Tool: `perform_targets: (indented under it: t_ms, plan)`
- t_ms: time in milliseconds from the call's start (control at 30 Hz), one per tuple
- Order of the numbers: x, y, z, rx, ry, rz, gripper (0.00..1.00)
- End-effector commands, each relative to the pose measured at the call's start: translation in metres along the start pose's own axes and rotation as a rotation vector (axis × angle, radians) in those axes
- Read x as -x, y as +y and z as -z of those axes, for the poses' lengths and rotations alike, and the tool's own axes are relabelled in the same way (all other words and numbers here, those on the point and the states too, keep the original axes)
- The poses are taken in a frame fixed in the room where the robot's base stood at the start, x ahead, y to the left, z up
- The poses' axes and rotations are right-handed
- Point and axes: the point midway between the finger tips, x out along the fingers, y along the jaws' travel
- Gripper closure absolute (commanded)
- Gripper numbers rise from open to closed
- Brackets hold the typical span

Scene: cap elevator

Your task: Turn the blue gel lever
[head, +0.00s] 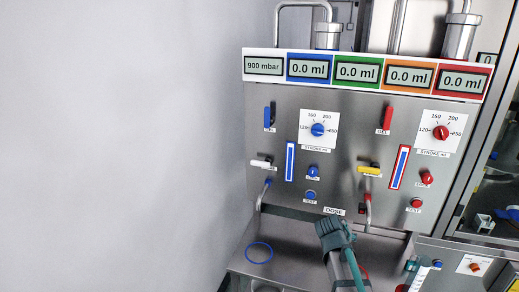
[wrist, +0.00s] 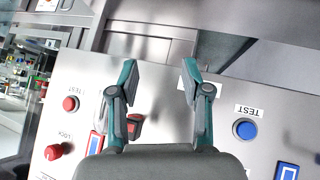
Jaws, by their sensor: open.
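The blue gel lever (head: 267,117) is a small upright blue handle at the upper left of the steel panel in the head view, above a small label. It is not in the wrist view. My gripper (head: 333,225) is low in front of the panel, near the DOSE label, well below and to the right of the lever. In the wrist view my gripper (wrist: 158,78) has its two teal fingers apart with nothing between them.
A similar red lever (head: 387,118) is on the panel's right half. A blue dial (head: 318,130), a white-handled lever (head: 261,163) and a yellow-handled lever (head: 369,170) also stick out. Spouts hang over a steel shelf (head: 290,262). Left of the panel is plain wall.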

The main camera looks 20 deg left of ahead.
Motion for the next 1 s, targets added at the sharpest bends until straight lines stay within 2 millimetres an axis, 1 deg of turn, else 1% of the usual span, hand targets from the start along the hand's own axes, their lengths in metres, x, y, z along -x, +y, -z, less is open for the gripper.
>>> perform_targets:
  t_ms: [33, 67, 100, 167, 200, 267, 300, 367, 400, 500, 533, 600, 700, 767, 833, 1000]
  plan:
    - [0.025, -0.03, 0.047, -0.006, 0.095, 0.01, 0.52]
    - [0.04, -0.044, 0.07, -0.014, 0.149, 0.015, 0.52]
    - [0.064, -0.063, 0.099, -0.027, 0.222, 0.025, 0.52]
    - [0.102, -0.091, 0.14, -0.047, 0.329, 0.045, 0.52]
    - [0.13, -0.11, 0.165, -0.061, 0.396, 0.062, 0.52]
    - [0.173, -0.135, 0.198, -0.084, 0.493, 0.093, 0.52]
    - [0.202, -0.151, 0.217, -0.099, 0.551, 0.115, 0.52]
    - [0.242, -0.17, 0.242, -0.12, 0.629, 0.146, 0.52]
    - [0.267, -0.181, 0.255, -0.133, 0.674, 0.168, 0.52]
    - [0.318, -0.201, 0.278, -0.16, 0.76, 0.211, 0.52]
    - [0.33, -0.205, 0.283, -0.166, 0.779, 0.222, 0.52]
    - [0.349, -0.211, 0.29, -0.177, 0.81, 0.239, 0.52]
    - [0.363, -0.216, 0.297, -0.185, 0.834, 0.253, 0.52]
    - [0.364, -0.217, 0.301, -0.186, 0.838, 0.255, 0.52]
    - [0.36, -0.217, 0.306, -0.186, 0.837, 0.254, 0.52]
    - [0.344, -0.221, 0.327, -0.185, 0.836, 0.252, 0.52]
